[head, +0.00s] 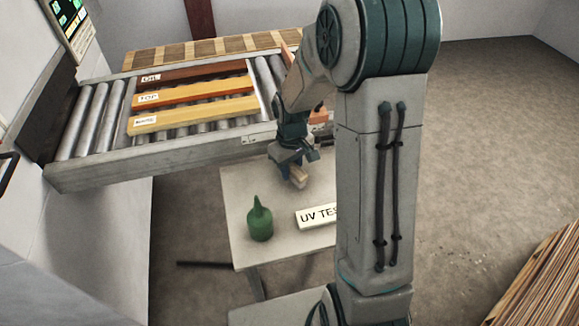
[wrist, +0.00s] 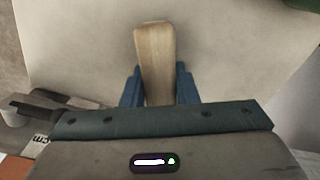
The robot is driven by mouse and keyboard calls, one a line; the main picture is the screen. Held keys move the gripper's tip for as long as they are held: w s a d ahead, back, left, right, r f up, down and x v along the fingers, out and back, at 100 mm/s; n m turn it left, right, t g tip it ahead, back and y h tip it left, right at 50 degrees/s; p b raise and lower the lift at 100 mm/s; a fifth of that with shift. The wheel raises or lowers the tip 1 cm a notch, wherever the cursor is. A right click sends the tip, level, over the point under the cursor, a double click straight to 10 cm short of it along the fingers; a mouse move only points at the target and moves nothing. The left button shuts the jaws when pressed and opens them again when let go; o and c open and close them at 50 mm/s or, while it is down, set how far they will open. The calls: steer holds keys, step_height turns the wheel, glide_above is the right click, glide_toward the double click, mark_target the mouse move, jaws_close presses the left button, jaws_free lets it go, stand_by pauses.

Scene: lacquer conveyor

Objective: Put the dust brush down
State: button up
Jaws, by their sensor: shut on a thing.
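My gripper (wrist: 160,88) is shut on the wooden handle of the dust brush (wrist: 154,48); its blue fingers lie on both sides of the wood in the wrist view. In the head view my gripper (head: 291,168) is low over the far part of the small pale table (head: 238,190), with the brush's wooden end (head: 299,177) showing under it. The brush's bristles are hidden. I cannot tell whether the brush touches the tabletop.
A green bottle (head: 260,219) and a "UV TES…" sign (head: 315,215) stand on the near part of the table. Behind is a roller conveyor (head: 95,120) with several labelled boards (head: 195,97). A wood stack (head: 545,275) lies at lower right.

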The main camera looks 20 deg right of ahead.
steer(key=shift+w+f, duration=0.6)
steer(key=o, duration=0.9)
steer(key=shift+o, duration=0.2)
step_height(320, 180, up, 12)
steer(key=shift+s, duration=0.1)
steer(key=s+r+m+t, duration=0.1)
steer(key=s+r+m, duration=0.1)
steer(key=s, duration=0.7)
steer(key=s+r+m+t, duration=0.1)
steer(key=s+r, duration=0.3)
steer(key=s, duration=0.5)
steer(key=shift+s+m+t, duration=0.3)
steer(key=shift+m+t, duration=0.1)
steer(key=shift+m, duration=0.5)
steer(key=shift+a, duration=0.1)
